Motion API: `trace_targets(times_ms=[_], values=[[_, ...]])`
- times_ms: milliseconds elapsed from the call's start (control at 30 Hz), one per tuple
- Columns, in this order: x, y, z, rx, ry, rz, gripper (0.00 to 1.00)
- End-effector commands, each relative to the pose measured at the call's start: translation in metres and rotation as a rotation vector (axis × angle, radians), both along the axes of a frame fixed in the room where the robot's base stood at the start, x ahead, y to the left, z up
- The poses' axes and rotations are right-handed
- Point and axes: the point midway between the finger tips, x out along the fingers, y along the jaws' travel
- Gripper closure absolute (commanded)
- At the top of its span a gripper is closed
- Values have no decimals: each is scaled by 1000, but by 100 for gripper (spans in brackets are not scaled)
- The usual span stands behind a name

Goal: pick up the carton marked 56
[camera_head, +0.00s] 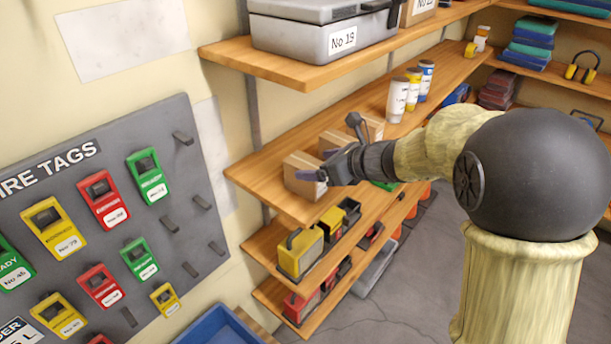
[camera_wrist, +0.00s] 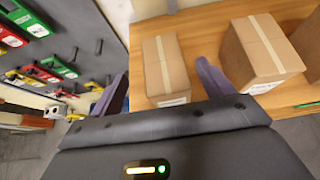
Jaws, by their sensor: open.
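Several brown cartons with pale tape stand in a row on the middle wooden shelf. The nearest carton (camera_head: 301,172) is at the shelf's left end, and a second carton (camera_head: 335,139) is partly hidden behind my gripper. In the wrist view the end carton (camera_wrist: 166,66) appears between my two fingers, with the larger second carton (camera_wrist: 262,50) just right of the right finger. Their white labels are too small to read, so I cannot tell which is 56. My gripper (camera_head: 317,164) is open and empty at the end carton; I cannot tell whether it touches.
A grey case marked No 19 (camera_head: 325,32) sits on the shelf above. White, yellow and blue bottles (camera_head: 412,88) stand farther along the cartons' shelf. Yellow and black items (camera_head: 300,252) fill the shelf below. A grey tag board (camera_head: 95,225) hangs on the left wall.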

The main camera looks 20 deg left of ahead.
Motion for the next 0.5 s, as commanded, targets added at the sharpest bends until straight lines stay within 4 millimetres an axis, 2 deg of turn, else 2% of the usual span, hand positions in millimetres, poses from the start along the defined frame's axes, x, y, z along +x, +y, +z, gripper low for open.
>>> trace_targets(times_ms=[333, 500], values=[[16, 31, -15, -3, 4, 4, 20], [19, 41, -22, -2, 1, 4, 20]])
